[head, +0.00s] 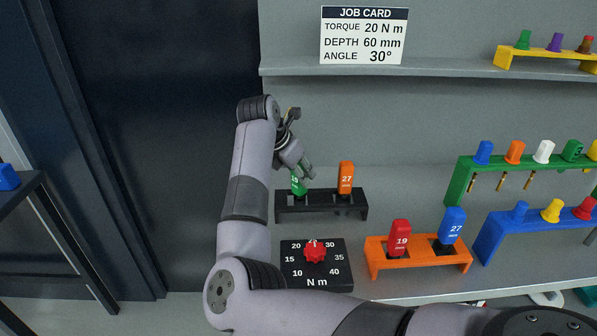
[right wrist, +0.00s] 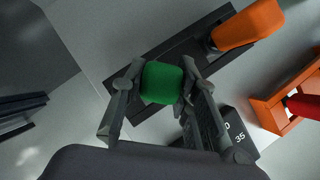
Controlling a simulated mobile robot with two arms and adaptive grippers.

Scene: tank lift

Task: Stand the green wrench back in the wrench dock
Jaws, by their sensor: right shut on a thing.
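The green wrench (head: 298,186) stands at the left place of the black wrench dock (head: 320,206), beside the orange wrench marked 27 (head: 346,177). My right gripper (head: 304,172) reaches down on the green wrench from above. In the right wrist view the green handle (right wrist: 162,83) sits between the two fingers, which are shut on it. The black dock (right wrist: 135,108) lies beneath, with the orange handle (right wrist: 248,25) at its right end. I cannot tell how deep the green wrench sits in its slot. My left gripper is not in view.
A torque dial box (head: 315,265) with a red knob stands in front of the dock. An orange rack (head: 418,256) with red and blue handles is to its right. Green (head: 462,180) and blue racks (head: 490,238) stand farther right. A job card (head: 364,35) hangs above.

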